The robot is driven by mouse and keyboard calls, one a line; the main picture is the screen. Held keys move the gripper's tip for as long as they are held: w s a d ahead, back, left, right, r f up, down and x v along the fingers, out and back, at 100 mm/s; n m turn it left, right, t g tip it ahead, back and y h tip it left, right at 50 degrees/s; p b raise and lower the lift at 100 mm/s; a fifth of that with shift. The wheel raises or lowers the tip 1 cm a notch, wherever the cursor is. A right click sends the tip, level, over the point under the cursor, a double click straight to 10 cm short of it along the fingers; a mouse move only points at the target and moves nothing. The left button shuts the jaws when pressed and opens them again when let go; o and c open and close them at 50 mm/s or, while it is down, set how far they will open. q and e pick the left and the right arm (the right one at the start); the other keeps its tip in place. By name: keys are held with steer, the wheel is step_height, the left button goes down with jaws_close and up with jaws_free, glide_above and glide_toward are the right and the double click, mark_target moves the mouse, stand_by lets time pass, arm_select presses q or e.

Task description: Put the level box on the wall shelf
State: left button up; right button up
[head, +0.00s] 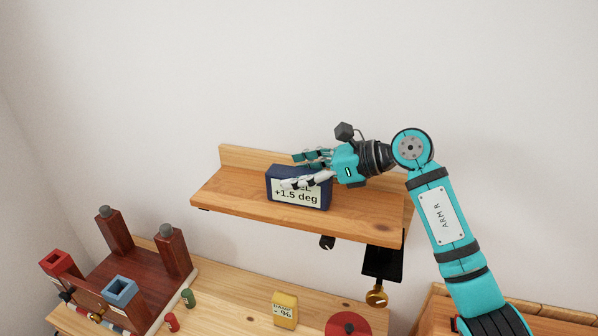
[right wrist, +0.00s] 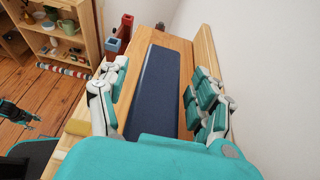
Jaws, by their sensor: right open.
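The level box (head: 314,201) is a navy box with a white label reading "+1.5 deg". It stands on the wooden wall shelf (head: 365,222), left of the shelf's middle. My right gripper (head: 306,169) is open at the top of the box, with one finger in front of the label and the other on the far side. In the right wrist view the box's long navy top (right wrist: 155,85) lies between the spread fingers (right wrist: 160,95), with visible gaps on both sides. Part of the label is hidden by the front finger. My left gripper does not show in the head view.
The shelf has a raised back board (head: 240,158) against the wall. Below are a yellow box (head: 285,310), a red disc (head: 349,326) and a dark red wooden stand with posts (head: 125,280). A black bracket (head: 383,264) hangs under the shelf. The shelf's left end is clear.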

steer(key=b+v, duration=0.4)
steer(key=v, duration=0.7)
steer(key=shift+d, duration=0.35)
steer(key=shift+s+r, duration=0.1)
steer(key=shift+r, duration=0.05)
stand_by(0.4)
